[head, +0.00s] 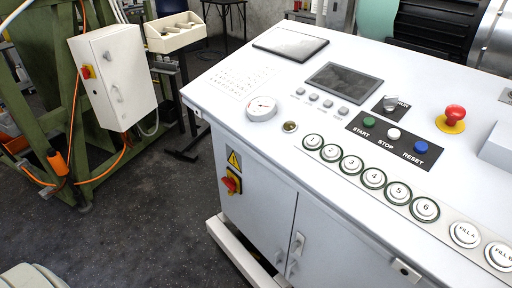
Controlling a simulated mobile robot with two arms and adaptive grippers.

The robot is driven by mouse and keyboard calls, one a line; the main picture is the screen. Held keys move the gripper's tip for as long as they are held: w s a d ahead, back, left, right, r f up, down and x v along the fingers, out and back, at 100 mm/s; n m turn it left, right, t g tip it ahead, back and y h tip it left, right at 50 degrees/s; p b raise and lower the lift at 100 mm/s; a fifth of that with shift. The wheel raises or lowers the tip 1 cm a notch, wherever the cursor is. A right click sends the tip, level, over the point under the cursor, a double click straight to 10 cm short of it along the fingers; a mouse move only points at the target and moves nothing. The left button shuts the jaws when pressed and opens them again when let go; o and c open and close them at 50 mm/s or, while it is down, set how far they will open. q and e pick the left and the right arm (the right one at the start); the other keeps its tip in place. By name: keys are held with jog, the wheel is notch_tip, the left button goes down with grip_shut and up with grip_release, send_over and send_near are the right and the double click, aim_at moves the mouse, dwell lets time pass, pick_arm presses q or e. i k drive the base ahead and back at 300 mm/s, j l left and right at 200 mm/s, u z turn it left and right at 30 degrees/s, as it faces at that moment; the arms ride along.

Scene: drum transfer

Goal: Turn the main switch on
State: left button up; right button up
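A red rotary switch on a yellow plate (231,183) sits on the front of the white control cabinet (262,205), below a yellow warning triangle (234,160). A similar red and yellow switch (88,72) is on the side of a white wall box (118,75) at the left. The frame does not show which of the two is the main switch, and the handle positions are too small to read surely. Neither of my grippers is in view.
The cabinet's sloped top carries a dark screen (344,82), a round gauge (261,108), START, STOP and RESET buttons, numbered buttons and a red emergency button (454,114). A green frame (55,95) stands left. Dark floor (150,225) before the cabinet is clear.

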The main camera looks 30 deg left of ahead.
aim_at(230, 183)
jog(key=u, duration=1.1)
jog(key=j+z, duration=0.1)
